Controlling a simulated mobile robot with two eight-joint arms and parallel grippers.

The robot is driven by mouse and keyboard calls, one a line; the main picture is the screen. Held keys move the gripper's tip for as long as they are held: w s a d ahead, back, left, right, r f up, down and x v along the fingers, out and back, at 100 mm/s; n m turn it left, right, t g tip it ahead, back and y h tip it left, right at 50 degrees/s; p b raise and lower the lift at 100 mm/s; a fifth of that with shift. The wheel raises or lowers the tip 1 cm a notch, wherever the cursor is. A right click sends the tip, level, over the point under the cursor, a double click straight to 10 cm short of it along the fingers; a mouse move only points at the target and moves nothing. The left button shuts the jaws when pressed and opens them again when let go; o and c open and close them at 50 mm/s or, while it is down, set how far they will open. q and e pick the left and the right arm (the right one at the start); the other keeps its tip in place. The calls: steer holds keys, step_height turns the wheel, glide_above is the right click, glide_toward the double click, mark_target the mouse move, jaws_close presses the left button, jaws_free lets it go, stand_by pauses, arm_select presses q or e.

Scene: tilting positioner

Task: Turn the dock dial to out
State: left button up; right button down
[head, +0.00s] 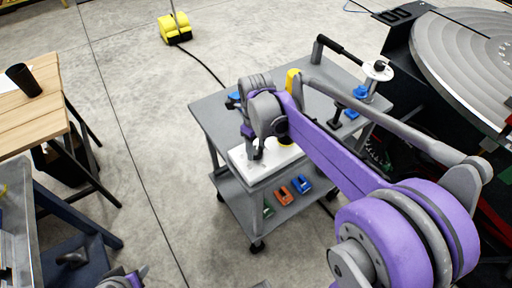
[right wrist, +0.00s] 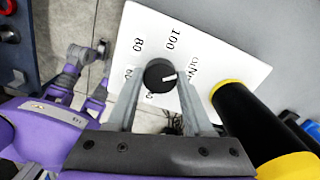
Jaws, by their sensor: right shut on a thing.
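The dial (right wrist: 159,75) is a round black knob with a white pointer mark, on a white panel (right wrist: 225,55). The pointer faces right in the right wrist view, roughly toward small lettering I cannot read clearly. The numbers 80 and 100 are printed above the knob, with others partly hidden at its left and below. My right gripper (right wrist: 159,82) is shut on the dial, one finger on each side. In the head view the right gripper (head: 254,153) is over the white panel (head: 262,174) on the grey cart and hides the dial. My left gripper (head: 132,276) shows only partly at the bottom edge.
The grey cart (head: 212,116) carries a black-handled device (head: 345,50) and blue parts; its lower shelf holds small coloured blocks (head: 283,196). In the wrist view a black and yellow cylinder (right wrist: 255,120) stands right of the fingers. A large round table (head: 460,55) is at the right.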

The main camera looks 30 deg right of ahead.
mark_target(256, 150)
steer(key=shift+m, duration=0.7)
steer(key=shift+c, duration=1.4)
jaws_free()
step_height(256, 150, up, 11)
steer(key=shift+p, duration=0.4)
steer(key=shift+f, duration=0.1)
